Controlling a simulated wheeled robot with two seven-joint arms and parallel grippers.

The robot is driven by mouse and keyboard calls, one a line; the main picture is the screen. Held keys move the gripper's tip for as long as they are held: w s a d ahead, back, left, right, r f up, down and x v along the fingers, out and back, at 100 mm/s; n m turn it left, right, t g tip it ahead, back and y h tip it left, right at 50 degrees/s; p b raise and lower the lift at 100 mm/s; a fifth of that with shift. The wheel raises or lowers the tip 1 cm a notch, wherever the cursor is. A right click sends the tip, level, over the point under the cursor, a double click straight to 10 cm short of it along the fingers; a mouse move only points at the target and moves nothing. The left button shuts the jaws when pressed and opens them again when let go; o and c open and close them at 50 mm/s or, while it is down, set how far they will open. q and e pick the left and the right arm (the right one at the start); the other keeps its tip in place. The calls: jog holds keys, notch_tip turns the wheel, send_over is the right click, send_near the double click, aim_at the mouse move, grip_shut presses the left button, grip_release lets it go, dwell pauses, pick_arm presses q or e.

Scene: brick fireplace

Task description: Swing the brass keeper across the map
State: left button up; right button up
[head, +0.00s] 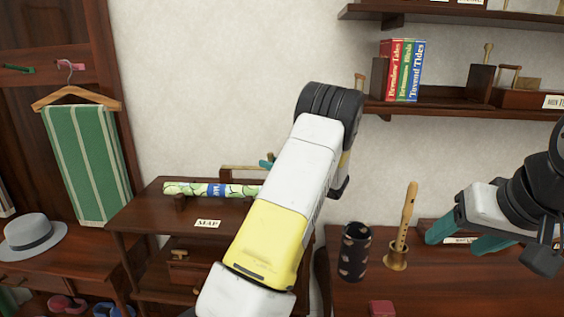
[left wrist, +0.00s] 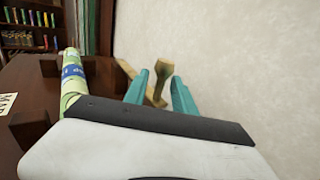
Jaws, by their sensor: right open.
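The map (head: 212,190) is a rolled green-and-white sheet with a blue band. It lies across wooden rests on the cabinet top, behind the MAP label (head: 208,223); it also shows at left in the left wrist view (left wrist: 73,72). The brass keeper (head: 240,168) is a thin bar behind the map, partly hidden by my left arm. In the left wrist view the keeper's flared end (left wrist: 163,72) shows between the fingers of my left gripper (left wrist: 160,88), which are apart; contact cannot be told. My right gripper (head: 465,240) is open and empty at the right.
A dark patterned cup (head: 355,250) and a wooden flute (head: 407,215) in a brass holder stand on the right table. Books (head: 404,72) stand on the wall shelf (head: 450,108). A grey hat (head: 33,237) and a hanging striped green cloth (head: 85,160) are left.

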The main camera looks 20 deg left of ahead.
pick_arm(q)
jog(key=shift+x, duration=1.45)
grip_shut()
dwell(0.3)
